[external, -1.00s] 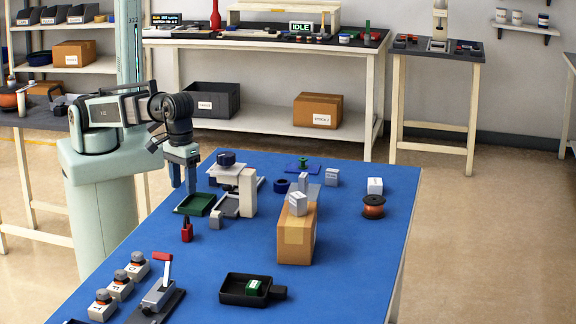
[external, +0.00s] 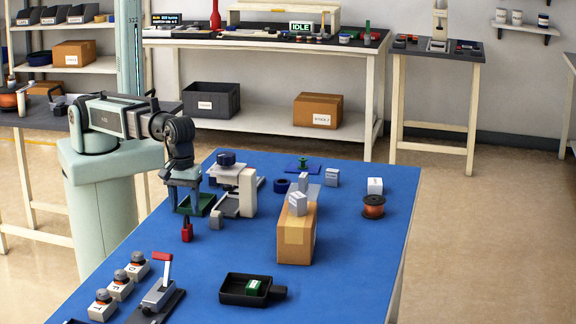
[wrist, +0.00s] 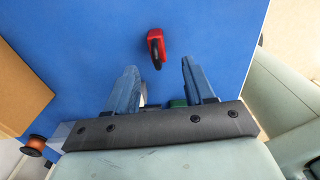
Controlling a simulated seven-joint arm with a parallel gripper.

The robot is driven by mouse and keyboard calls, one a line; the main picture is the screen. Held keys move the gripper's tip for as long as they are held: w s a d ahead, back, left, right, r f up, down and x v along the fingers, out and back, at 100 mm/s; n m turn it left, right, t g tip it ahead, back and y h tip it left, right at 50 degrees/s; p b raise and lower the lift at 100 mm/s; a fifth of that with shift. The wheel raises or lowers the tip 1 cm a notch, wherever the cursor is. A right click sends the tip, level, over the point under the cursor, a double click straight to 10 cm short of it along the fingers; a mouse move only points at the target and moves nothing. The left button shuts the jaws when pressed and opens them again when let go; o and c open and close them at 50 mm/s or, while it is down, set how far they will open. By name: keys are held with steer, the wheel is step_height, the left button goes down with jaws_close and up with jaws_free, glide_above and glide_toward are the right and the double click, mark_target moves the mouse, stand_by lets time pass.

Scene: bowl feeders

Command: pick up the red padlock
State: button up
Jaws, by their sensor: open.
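A cardboard box (external: 296,240) stands farther right. Several capped blocks (external: 121,285) and a red-handled lever device (external: 160,292) are in front. The table around the padlock's front is clear.

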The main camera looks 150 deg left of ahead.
mark_target(187, 226)
steer(key=shift+w+f, duration=0.15)
steer(key=shift+f, duration=1.75)
steer(key=shift+w+f, duration=0.15)
steer(key=shift+f, duration=1.7)
jaws_close()
